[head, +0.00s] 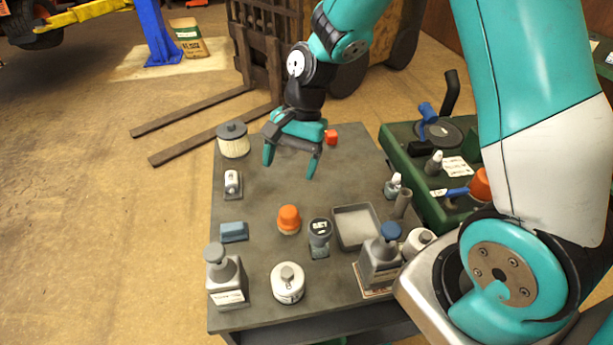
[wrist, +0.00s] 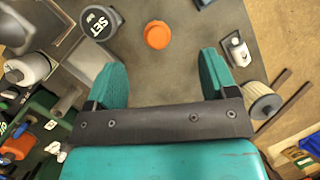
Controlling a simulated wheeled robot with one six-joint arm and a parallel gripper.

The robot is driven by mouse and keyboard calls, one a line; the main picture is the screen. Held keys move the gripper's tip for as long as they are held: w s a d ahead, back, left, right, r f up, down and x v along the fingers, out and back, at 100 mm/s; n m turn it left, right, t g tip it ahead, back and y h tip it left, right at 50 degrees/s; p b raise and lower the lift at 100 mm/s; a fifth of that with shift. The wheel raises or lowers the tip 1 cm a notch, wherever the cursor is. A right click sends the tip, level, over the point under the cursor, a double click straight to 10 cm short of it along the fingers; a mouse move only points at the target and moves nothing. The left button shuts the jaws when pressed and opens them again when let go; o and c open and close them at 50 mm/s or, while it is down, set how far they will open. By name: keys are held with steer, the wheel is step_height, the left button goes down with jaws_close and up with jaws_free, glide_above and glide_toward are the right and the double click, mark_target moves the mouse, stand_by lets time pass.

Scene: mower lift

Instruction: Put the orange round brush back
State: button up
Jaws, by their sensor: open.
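An orange round brush (head: 289,219), its orange cap facing up, stands on the grey table (head: 263,183) near the middle. It also shows in the wrist view (wrist: 157,35), beyond and between my fingertips. My gripper (head: 291,163) is open and empty above the far part of the table, apart from the brush. In the wrist view my two teal fingers (wrist: 164,72) are spread wide with nothing between them. A similar orange-topped item (head: 481,184) stands on the green cart (head: 404,150) at the right, partly hidden by my arm.
Beside the brush are a dark SET-marked piece (head: 320,231), a grey tray (head: 356,226) and a blue block (head: 234,231). Grey pump bottles (head: 226,278) and a round canister (head: 288,282) stand at the front. A pleated filter (head: 233,140) and a small red-orange block (head: 331,137) lie farther back.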

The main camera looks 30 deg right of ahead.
steer(key=s+a+r+n, duration=0.2)
steer(key=s+r+n, duration=0.5)
steer(key=s+n, duration=0.1)
steer(key=s+a+r+n+t, duration=0.1)
steer(key=s+a+r+n, duration=0.2)
steer(key=s+r+n, duration=0.5)
steer(key=shift+s+a+t, duration=0.3)
steer(key=shift+s+a, duration=0.05)
steer(key=shift+s, duration=0.9)
